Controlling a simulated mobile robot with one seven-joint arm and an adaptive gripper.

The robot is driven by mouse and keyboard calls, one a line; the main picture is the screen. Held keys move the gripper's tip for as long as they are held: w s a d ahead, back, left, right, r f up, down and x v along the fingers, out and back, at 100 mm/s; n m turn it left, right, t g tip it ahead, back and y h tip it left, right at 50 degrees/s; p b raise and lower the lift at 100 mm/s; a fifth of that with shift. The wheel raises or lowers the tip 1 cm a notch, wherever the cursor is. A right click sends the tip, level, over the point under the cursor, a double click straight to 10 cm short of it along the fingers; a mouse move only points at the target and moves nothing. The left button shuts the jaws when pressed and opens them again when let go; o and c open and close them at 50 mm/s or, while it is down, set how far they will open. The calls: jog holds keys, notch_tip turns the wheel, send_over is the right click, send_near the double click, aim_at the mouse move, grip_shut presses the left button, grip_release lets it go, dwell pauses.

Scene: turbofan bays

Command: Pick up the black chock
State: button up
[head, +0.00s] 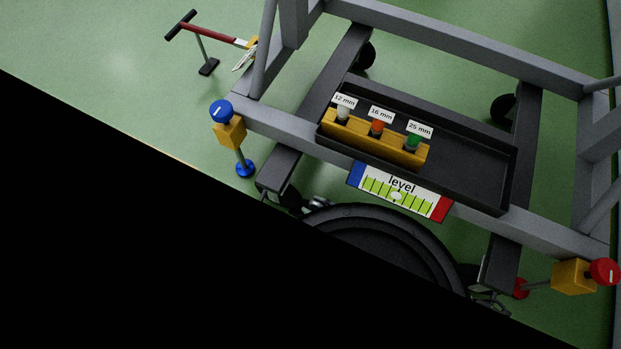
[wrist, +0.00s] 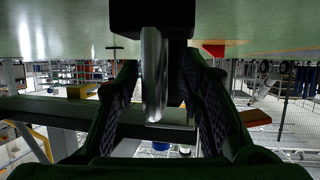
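In the wrist view, the floor appears at the top. A black block (wrist: 150,14), which looks like the black chock, shows at the top centre, partly cut off by the frame. A bright metal post (wrist: 154,75) extends down the picture from it, between my fingers. My gripper (wrist: 162,68) is open, with one dark ridged finger on each side of the post. I cannot tell whether either finger touches it. In the head view, neither the gripper nor a clear black chock shows; a black area covers the lower left.
The head view shows a grey stand frame (head: 420,38) with a black tray (head: 478,168) and a level gauge (head: 398,192). A red-handled tool (head: 208,34) stands at the upper left. A red wedge-like thing (wrist: 213,48) shows in the wrist view. Green floor is open at the left.

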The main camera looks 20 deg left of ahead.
jog(key=shift+x, duration=1.1)
jog(key=shift+c, duration=0.5)
grip_shut()
jog(key=shift+r, duration=0.1)
